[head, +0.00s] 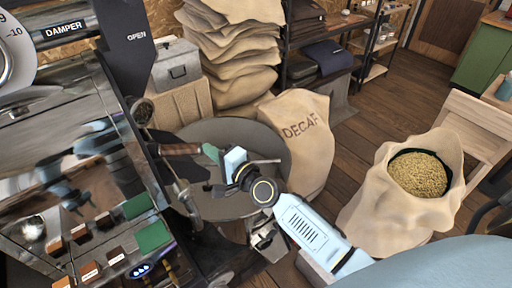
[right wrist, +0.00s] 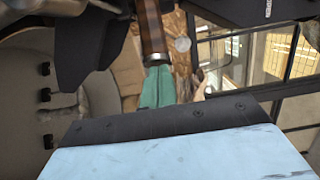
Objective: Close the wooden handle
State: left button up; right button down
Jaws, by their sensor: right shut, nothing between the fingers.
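The wooden handle (head: 180,149) is a brown bar with a metal collar, sticking out from the roaster's dark front toward the right in the head view. It also shows in the right wrist view (right wrist: 151,28), at the top centre, with its collar toward the gripper. My right gripper (head: 210,153) has green fingertips, which are together with nothing held between them. They are at the handle's free end; whether they touch it I cannot tell. The green fingertips also show in the right wrist view (right wrist: 158,88). My left gripper is in neither view.
The roaster (head: 80,130) fills the left side. A round grey cooling tray (head: 262,150) lies below my right gripper. A DECAF sack (head: 305,140) stands right of it, and an open sack of beans (head: 375,205) farther right. Wooden floor shows between and behind them.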

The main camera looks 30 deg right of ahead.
jog(key=shift+a, duration=0.4)
jog(key=shift+d, duration=0.1)
jog(key=s+d+b, duration=0.3)
jog(key=s+d, duration=0.5)
jog(key=s, duration=0.3)
jog(key=s+d+f+n+g+h+b, duration=0.1)
jog(key=s+f+n+g+h, duration=0.2)
jog(key=f, duration=0.9)
jog(key=s+d+f+n+g+b, duration=0.15)
jog(key=s+f, duration=0.25)
jog(key=f, duration=0.9)
jog(key=s+d+f+n+g+h+b, duration=0.1)
jog(key=s+d+f+n+g+h, duration=0.2)
jog(key=f, duration=0.9)
jog(key=s+a+f+n+g+b, duration=0.1)
jog(key=s+f+n+g, duration=0.1)
jog(key=s+f, duration=0.4)
jog(key=s+a+f+n+g, duration=0.1)
jog(key=s+f+n+g, duration=0.2)
jog(key=s+f, duration=0.4)
jog(key=s+a+f+n+g+b, duration=0.1)
jog(key=s+f+n+g, duration=0.2)
jog(key=s+f, duration=0.4)
jog(key=s, duration=0.9)
jog(key=shift+s+n+b, duration=0.25)
jog(key=shift+n+b, duration=0.05)
jog(key=shift+n, duration=0.05)
